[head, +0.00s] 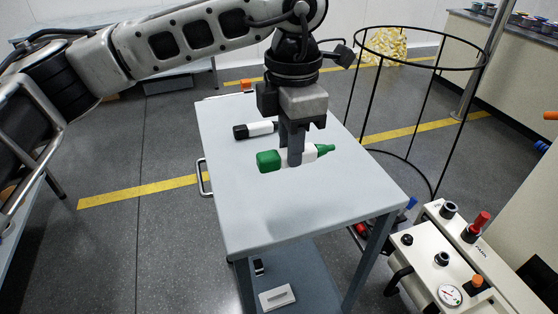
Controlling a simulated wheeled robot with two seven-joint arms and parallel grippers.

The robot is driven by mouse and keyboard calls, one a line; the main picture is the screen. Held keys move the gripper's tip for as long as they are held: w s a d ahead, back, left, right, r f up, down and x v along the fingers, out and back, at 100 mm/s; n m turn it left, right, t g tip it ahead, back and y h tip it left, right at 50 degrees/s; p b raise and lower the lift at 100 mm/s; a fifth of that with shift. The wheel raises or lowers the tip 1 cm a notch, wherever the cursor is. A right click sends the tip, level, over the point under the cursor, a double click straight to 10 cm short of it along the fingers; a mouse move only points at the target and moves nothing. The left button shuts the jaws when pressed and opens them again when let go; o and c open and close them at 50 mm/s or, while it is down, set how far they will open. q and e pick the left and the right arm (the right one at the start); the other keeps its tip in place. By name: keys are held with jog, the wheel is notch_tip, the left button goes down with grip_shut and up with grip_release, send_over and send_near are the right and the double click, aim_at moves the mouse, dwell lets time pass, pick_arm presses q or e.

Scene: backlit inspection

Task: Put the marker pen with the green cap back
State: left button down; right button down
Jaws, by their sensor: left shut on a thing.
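The marker pen with the green cap (309,156) has a white barrel, a thick green cap at its left and a green tip end at its right. My left gripper (294,156) reaches down from above and is shut on its barrel. The pen lies level, at or just above the top of the grey table (270,215); I cannot tell if it touches. A second marker (260,129) with a black cap lies on the table behind it, partly hidden by the gripper. My right gripper is not in view.
A black wire hoop frame (348,105) stands at the table's right. A white control panel (440,262) with knobs and a gauge is at the lower right. An orange item (246,86) shows at the table's far edge. The table's front half is clear.

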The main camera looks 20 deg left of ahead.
pick_arm(q)
send_over(278, 179)
jog(key=f, duration=0.6)
jog(key=shift+s+d, duration=0.15)
jog(key=shift+s, duration=0.05)
jog(key=shift+w+f, duration=0.15)
jog(key=shift+f, duration=1.35)
jog(key=c, duration=1.2)
grip_release()
jog(key=shift+c, duration=0.2)
jog(key=shift+f, duration=0.15)
notch_tip(278, 179, up, 16)
jog(key=shift+w, duration=0.25)
